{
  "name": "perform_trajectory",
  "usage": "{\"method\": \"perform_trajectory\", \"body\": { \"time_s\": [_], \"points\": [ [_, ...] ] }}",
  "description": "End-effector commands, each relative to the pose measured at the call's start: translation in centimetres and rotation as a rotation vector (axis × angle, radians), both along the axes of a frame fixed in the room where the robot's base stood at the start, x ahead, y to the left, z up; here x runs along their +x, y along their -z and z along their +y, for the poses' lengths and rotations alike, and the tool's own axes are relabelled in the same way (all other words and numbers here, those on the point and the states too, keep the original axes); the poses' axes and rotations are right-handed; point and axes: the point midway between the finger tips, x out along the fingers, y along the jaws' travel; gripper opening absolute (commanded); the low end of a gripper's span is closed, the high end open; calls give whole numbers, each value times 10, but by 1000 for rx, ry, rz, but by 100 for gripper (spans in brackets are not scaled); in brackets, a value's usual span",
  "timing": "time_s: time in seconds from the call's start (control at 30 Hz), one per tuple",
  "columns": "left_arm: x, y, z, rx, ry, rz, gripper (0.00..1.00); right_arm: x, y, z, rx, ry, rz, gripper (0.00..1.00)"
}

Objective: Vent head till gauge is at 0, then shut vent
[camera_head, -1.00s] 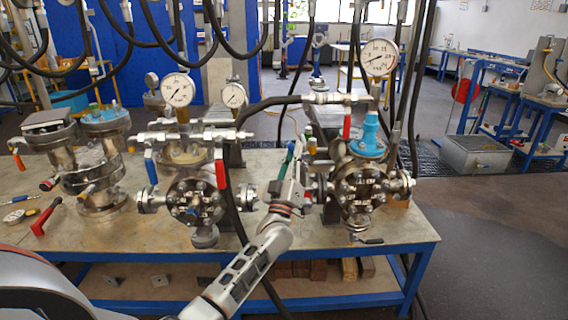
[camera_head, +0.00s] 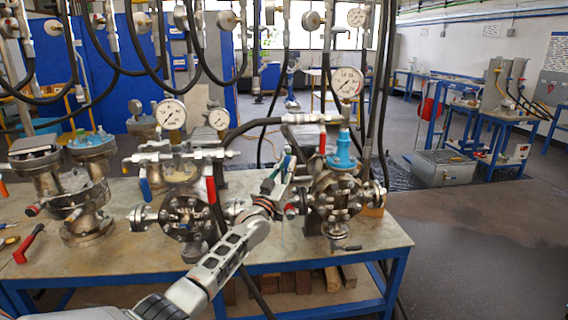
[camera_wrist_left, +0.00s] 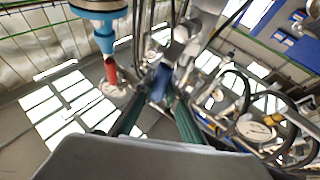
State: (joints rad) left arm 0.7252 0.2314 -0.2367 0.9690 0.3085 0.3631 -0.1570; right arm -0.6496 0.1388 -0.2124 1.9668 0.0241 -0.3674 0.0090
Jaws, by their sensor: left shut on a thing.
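The right-hand vessel (camera_head: 336,198) stands on the bench with a blue top fitting (camera_head: 342,150), a red lever (camera_head: 322,139) and a round white gauge (camera_head: 346,82) above it. The gauge needle is too small to read surely. My left gripper (camera_head: 281,177) is at the left side of this vessel's head. In the left wrist view its two dark green fingers are shut on a blue lever (camera_wrist_left: 160,82). The red lever also shows there (camera_wrist_left: 110,69), beside the fingers. The fingers largely hide the blue lever in the head view. My right gripper is not in view.
A similar flanged vessel (camera_head: 187,218) with a blue lever (camera_head: 146,190), a red lever (camera_head: 211,190) and gauges (camera_head: 171,114) stands left of my arm. Another vessel (camera_head: 90,190) and a red-handled tool (camera_head: 28,243) are farther left. Black hoses hang close around the gripper.

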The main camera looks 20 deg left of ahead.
Motion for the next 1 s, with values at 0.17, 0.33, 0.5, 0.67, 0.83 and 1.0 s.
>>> {"method": "perform_trajectory", "body": {
  "time_s": [0.17, 0.33, 0.5, 0.67, 0.83, 1.0],
  "points": [
    [2, -4, -1, 20, 0, 8, 0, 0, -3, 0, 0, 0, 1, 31],
    [3, -3, -1, 24, -1, 11, 0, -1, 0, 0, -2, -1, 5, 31],
    [3, -3, -1, 25, -1, 11, 0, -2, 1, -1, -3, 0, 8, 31],
    [3, -3, -1, 25, -1, 11, 31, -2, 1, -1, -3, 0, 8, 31],
    [2, -1, -1, 24, -1, 13, 31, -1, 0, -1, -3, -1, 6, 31],
    [1, 0, -1, 23, 0, 14, 31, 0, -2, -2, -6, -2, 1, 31]
  ]
}}
